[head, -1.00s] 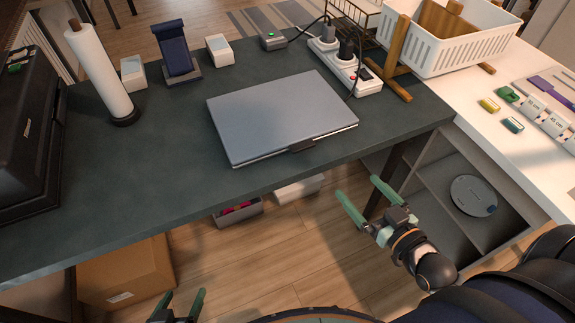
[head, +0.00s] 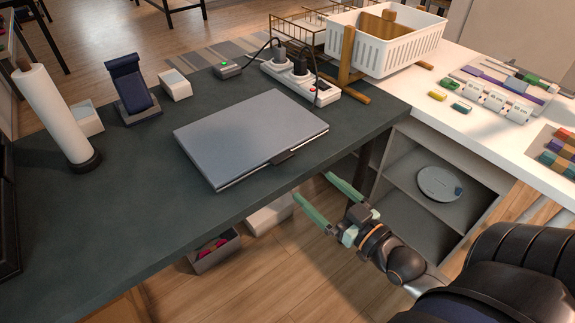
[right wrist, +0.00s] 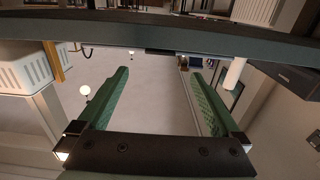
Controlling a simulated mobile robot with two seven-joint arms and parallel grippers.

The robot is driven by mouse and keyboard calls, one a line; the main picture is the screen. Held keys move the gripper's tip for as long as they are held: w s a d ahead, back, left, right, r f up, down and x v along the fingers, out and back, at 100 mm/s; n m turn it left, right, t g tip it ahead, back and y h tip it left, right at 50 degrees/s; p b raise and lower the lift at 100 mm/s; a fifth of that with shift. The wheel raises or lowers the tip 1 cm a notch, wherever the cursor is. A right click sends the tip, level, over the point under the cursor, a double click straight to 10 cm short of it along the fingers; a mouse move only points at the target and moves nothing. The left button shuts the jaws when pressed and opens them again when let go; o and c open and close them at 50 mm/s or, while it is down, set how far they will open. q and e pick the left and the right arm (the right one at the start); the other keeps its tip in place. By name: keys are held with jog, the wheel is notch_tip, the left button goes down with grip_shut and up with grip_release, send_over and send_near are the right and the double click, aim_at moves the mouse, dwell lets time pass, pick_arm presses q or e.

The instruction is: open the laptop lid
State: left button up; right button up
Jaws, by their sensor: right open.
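A closed grey laptop (head: 250,133) lies flat on the dark table, with a dark tab (head: 284,157) at its front edge. My right gripper (head: 312,193) is open and empty in front of the table's front edge, to the lower right of the laptop and apart from it. In the right wrist view, the two green fingers of my right gripper (right wrist: 160,85) are spread with nothing between them. The laptop cannot be made out clearly in that view. My left gripper is not in view.
The dark table's edge (head: 240,214) runs between my right gripper and the laptop. A power strip (head: 300,82) with plugs stands behind the laptop. A paper towel roll (head: 57,112), a phone stand (head: 132,90) and a white basket (head: 388,40) stand around.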

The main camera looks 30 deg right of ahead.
aim_at(285, 161)
jog(key=w, duration=0.7)
jog(key=w+a+b, duration=0.1)
jog(key=w, duration=0.2)
jog(key=shift+w, duration=0.15)
grip_shut()
dwell(0.6)
